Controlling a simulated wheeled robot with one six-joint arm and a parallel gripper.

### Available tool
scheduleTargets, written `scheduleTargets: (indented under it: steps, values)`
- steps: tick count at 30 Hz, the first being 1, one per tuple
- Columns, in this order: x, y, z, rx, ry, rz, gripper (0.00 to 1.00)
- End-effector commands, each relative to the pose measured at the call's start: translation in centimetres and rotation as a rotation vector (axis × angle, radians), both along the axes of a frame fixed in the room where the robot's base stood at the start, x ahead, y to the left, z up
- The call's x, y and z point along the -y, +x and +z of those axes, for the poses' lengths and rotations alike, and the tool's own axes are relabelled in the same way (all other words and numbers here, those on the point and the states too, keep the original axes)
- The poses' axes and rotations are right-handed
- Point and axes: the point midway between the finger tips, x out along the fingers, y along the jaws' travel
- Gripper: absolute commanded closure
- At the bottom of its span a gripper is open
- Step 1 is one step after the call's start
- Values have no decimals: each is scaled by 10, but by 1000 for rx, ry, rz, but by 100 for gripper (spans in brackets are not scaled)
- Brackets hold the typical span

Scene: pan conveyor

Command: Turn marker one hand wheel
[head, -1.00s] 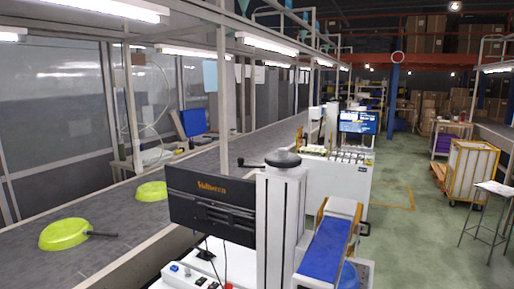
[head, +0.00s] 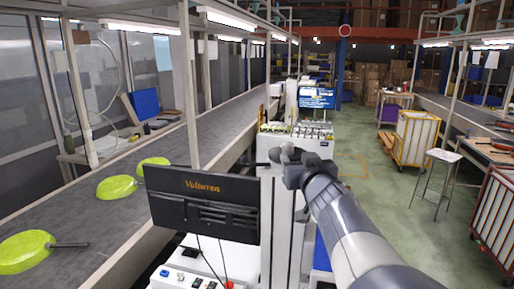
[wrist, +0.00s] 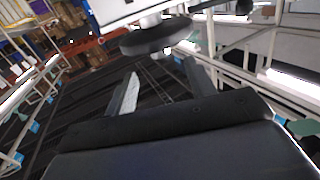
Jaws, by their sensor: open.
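The hand wheel (wrist: 158,37) is a dark round disc on a pale machine column (head: 273,215). In the head view my gripper (head: 286,155) is at the top of the column and hides most of the wheel. I cannot tell whether a finger touches the wheel. No marker number is readable.
A black Volturen monitor (head: 204,203) stands left of the column. Lime pans (head: 117,187) lie on the grey conveyor (head: 60,214) farther left. Another machine (head: 298,138) stands behind. A wheeled cart (head: 415,138) and a stool (head: 437,170) stand right on the open green floor.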

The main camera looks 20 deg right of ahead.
Motion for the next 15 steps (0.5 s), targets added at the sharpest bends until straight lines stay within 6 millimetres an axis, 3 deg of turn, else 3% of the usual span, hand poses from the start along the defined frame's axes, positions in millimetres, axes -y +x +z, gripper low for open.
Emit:
scheduleTargets:
  steps: [9, 15]
  values:
    - [9, 53, -1, -2, 0, 1, 48]
    - [13, 72, -1, -2, 0, 0, 48]
